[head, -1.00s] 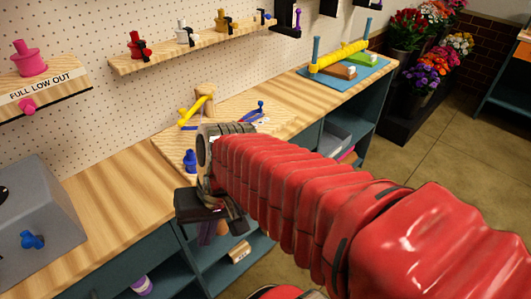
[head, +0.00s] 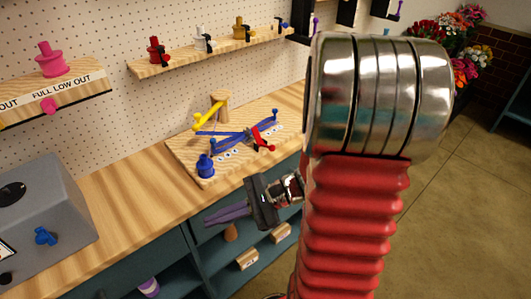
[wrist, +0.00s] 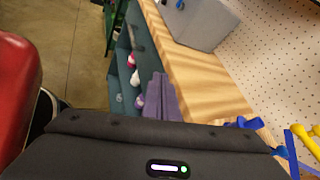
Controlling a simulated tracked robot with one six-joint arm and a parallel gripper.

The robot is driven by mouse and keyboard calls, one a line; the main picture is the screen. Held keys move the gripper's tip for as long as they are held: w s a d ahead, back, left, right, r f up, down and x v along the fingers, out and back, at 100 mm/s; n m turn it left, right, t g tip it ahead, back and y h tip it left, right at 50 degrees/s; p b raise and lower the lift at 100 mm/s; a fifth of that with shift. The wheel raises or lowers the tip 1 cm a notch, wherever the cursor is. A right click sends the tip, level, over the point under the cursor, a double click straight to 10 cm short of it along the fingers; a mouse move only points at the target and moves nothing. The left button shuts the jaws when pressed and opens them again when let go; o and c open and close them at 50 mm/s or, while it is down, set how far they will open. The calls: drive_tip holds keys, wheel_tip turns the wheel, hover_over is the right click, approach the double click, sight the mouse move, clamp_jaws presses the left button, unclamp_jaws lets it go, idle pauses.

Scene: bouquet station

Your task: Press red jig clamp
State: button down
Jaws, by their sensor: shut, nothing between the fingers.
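The jig is a light wooden board (head: 180,147) on the workbench, with crossed blue bars, a yellow lever (head: 208,114) and a blue knob (head: 205,166). The red jig clamp (head: 262,141) sits at its right front side, near the blue bar's end. My gripper (head: 215,216) has purple fingers, shut and empty. It points left in front of the bench edge, below and left of the clamp and apart from it. The wrist view shows the fingers (wrist: 162,96) together. There the yellow lever (wrist: 305,140) and blue parts show at the right edge; I cannot make out the red clamp.
A grey box (head: 45,215) with a blue handle stands on the bench at left. Above, a wall shelf (head: 215,52) holds several spools with small taps. The bench between box and jig is clear. Open shelves with small items lie under the bench.

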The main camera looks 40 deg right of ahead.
drive_tip(key=d+f+m+t+h, duration=0.2)
drive_tip(key=d+m+t+h, duration=0.2)
drive_tip(key=d, duration=0.5)
drive_tip(key=s+d+f+m+t+h, duration=0.1)
drive_tip(key=d+f+m+t+h, duration=0.2)
drive_tip(key=d+m, duration=0.5)
drive_tip(key=d+f+m+t+h, duration=0.3)
drive_tip(key=d+m+t+h, duration=0.2)
drive_tip(key=d+m, duration=0.2)
drive_tip(key=d, duration=0.2)
drive_tip(key=shift+s+d+f+t+h, duration=0.25)
drive_tip(key=shift+s+d+t+h, duration=0.05)
drive_tip(key=shift+s+d, duration=0.1)
drive_tip(key=shift+w, duration=0.15)
drive_tip(key=w, duration=0.6)
drive_tip(key=w+r, duration=0.1)
drive_tip(key=w, duration=0.2)
drive_tip(key=shift+w, duration=0.4)
drive_tip(key=r, duration=0.3)
drive_tip(key=shift+w+d+r, duration=0.3)
drive_tip(key=shift+d+r, duration=0.1)
